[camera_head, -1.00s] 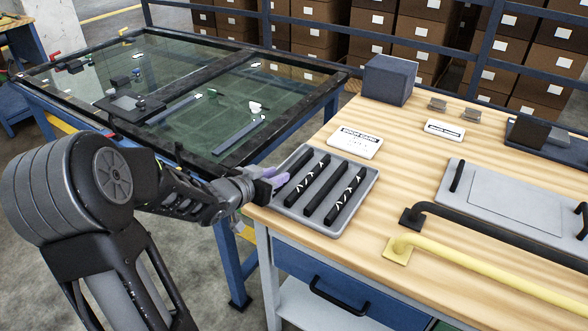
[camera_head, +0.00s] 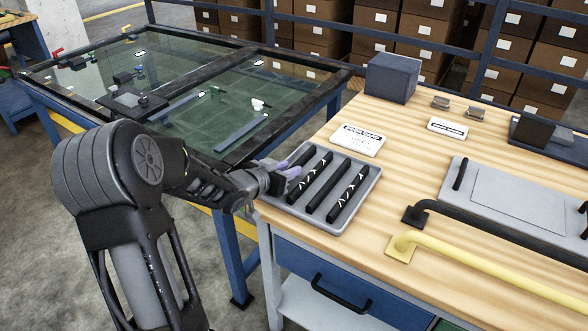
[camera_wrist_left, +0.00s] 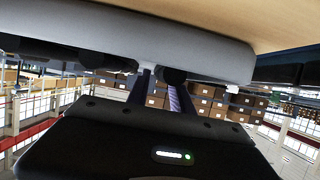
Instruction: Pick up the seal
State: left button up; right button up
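Black seals with white marks lie side by side in a grey tray (camera_head: 343,222) at the table's front left corner. The leftmost seal (camera_head: 311,179) is closest to my left gripper (camera_head: 284,169). That gripper is at the tray's left edge, with its lilac-padded fingers apart and no seal visibly held. In the left wrist view the fingers (camera_wrist_left: 160,98) show a gap beside the tray's pale edge (camera_wrist_left: 215,58). A dark rounded end, perhaps of a seal, shows near them; contact cannot be told. My right gripper is out of view.
A white label card (camera_head: 358,140) and a dark grey box (camera_head: 391,78) stand behind the tray. A black handle (camera_head: 480,235) and a yellow handle (camera_head: 470,265) lie to the right. A framed glass panel (camera_head: 190,95) is at left.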

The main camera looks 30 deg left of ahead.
pick_arm(q)
jog(key=x, duration=0.2)
jog(key=shift+w+f, duration=0.2)
jog(key=shift+c, duration=0.2)
grip_shut()
dwell(0.5)
